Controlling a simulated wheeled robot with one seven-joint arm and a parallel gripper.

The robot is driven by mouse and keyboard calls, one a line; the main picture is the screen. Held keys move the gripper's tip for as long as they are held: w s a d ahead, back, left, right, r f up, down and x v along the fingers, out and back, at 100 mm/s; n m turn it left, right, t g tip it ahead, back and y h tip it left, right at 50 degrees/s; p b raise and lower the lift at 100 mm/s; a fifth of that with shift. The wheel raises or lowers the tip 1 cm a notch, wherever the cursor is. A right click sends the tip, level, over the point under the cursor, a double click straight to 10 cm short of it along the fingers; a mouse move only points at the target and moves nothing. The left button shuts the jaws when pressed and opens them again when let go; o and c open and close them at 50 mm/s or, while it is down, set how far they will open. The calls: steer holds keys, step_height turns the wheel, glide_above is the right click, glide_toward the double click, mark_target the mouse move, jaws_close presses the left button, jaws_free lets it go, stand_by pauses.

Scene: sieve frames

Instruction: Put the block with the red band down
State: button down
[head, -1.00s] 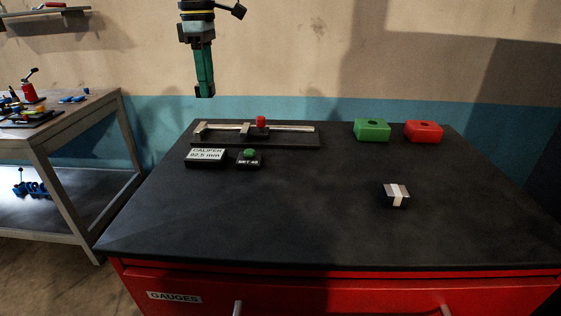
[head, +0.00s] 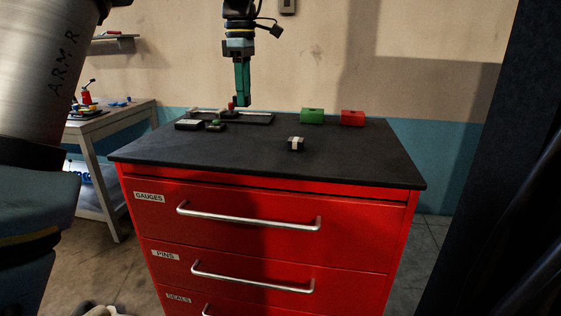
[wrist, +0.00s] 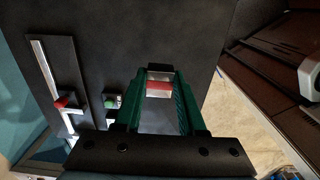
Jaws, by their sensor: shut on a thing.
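My gripper (head: 242,102) hangs pointing down above the back left part of the dark bench top in the head view. In the wrist view its two green fingers (wrist: 160,73) are shut on the block with the red band (wrist: 159,89), pale with a red stripe, at the fingertips. In the head view the held block cannot be made out. Another block, dark with a white band (head: 296,144), sits alone on the bench top (head: 345,165), to the right of my gripper and nearer the front.
A caliper rig (head: 258,119) with a red knob, a display box (head: 189,125) and a green-button box (head: 216,125) stand at the back left. A green box (head: 312,116) and a red box (head: 352,118) stand at the back right. The front of the bench top is clear.

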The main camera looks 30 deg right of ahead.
steer(key=p, duration=0.1)
glide_above(248, 145)
steer(key=f, duration=0.5)
steer(key=shift+s+a+f, duration=0.1)
steer(key=shift+s, duration=0.15)
steer(key=shift+w+f+p, duration=0.1)
steer(key=shift+f+p, duration=0.45)
steer(key=shift+f, duration=1.85)
steer(key=shift+f, duration=0.1)
steer(key=c, duration=0.5)
jaws_free()
step_height(248, 145, up, 12)
steer(key=shift+r+b, duration=0.1)
steer(key=shift+b, duration=0.8)
